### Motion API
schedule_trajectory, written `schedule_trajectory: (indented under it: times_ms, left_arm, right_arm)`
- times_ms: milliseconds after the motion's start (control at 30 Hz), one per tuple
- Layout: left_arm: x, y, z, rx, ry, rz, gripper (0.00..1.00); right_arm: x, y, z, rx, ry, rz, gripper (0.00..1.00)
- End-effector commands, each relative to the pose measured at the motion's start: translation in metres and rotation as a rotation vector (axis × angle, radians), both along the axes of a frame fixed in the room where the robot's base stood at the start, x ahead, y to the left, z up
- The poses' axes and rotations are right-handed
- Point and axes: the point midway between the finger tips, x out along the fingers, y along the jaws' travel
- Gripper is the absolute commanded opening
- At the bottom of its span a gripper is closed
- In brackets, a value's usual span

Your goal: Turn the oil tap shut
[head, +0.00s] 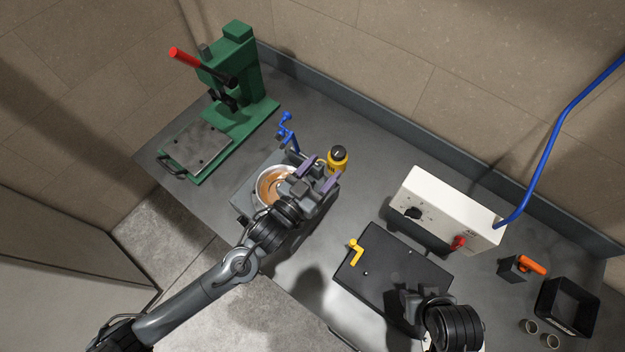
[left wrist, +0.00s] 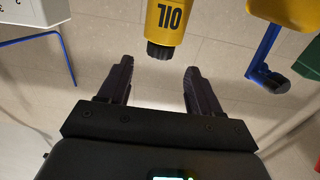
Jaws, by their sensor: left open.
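A blue fitting with a lever, which looks like the tap (head: 287,132), stands behind a bowl of brown liquid (head: 268,187) in the head view. In the left wrist view a blue bar with a dark end (left wrist: 266,76) shows at the right, apart from my fingers. The yellow oil bottle (head: 338,156) with a black cap stands just behind my left gripper (head: 319,172). The bottle (left wrist: 166,25) appears upside down in the wrist view, ahead of the fingertips. My left gripper (left wrist: 158,75) is open, with nothing between its fingers. My right gripper (head: 420,297) is over the black plate; its fingers are unclear.
A green press (head: 240,80) with a red handle stands at the back left. A white box (head: 450,205) with a red switch is right of centre. The black plate (head: 385,265) carries a yellow handle. A black bin (head: 568,306) sits at the far right.

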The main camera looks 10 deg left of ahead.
Motion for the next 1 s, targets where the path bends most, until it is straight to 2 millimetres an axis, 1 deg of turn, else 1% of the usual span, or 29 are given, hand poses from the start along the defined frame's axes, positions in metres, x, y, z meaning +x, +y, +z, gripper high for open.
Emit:
schedule_trajectory:
  times_ms: [33, 100, 300, 800, 867, 1000]
  left_arm:
    - [-0.008, 0.004, -0.002, 0.000, 0.001, 0.000, 0.64]
    - [-0.015, 0.009, -0.001, 0.001, 0.000, 0.000, 0.64]
    - [-0.029, 0.016, -0.001, 0.001, 0.000, 0.000, 0.64]
    - [-0.032, 0.017, 0.000, 0.000, 0.000, 0.000, 0.64]
    - [-0.033, 0.017, -0.002, 0.001, 0.005, 0.000, 0.64]
    - [-0.048, 0.014, -0.021, -0.015, 0.054, 0.005, 0.64]
  right_arm:
    - [0.000, 0.000, -0.003, 0.000, 0.000, 0.000, 0.43]
    - [0.000, 0.000, -0.004, 0.000, 0.000, 0.000, 0.43]
    - [0.000, 0.000, -0.006, 0.001, 0.000, -0.001, 0.43]
    - [0.000, 0.002, -0.006, 0.009, 0.000, -0.006, 0.43]
    - [0.000, 0.002, -0.006, 0.009, 0.000, -0.006, 0.43]
    - [0.000, 0.002, -0.006, 0.009, 0.000, -0.006, 0.43]
